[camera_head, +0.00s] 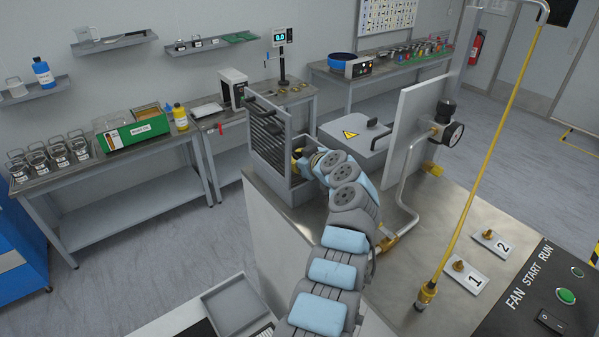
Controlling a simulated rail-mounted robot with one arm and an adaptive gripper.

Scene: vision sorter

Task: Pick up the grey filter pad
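My arm reaches from the bottom middle to a grey open-fronted housing with dark slats (268,136) on the steel bench. My gripper (301,160) is at the right side of this housing, low in its opening. The arm's wrist covers most of the gripper, so its fingers and anything between them cannot be made out. I cannot clearly pick out a grey filter pad; the inside of the housing is partly hidden.
A grey lidded box with a warning triangle (355,135) and an upright white panel (413,115) stand right of my arm. A yellow hose (490,150) rises from the steel bench (400,280). A grey tray (236,306) lies at the bottom left.

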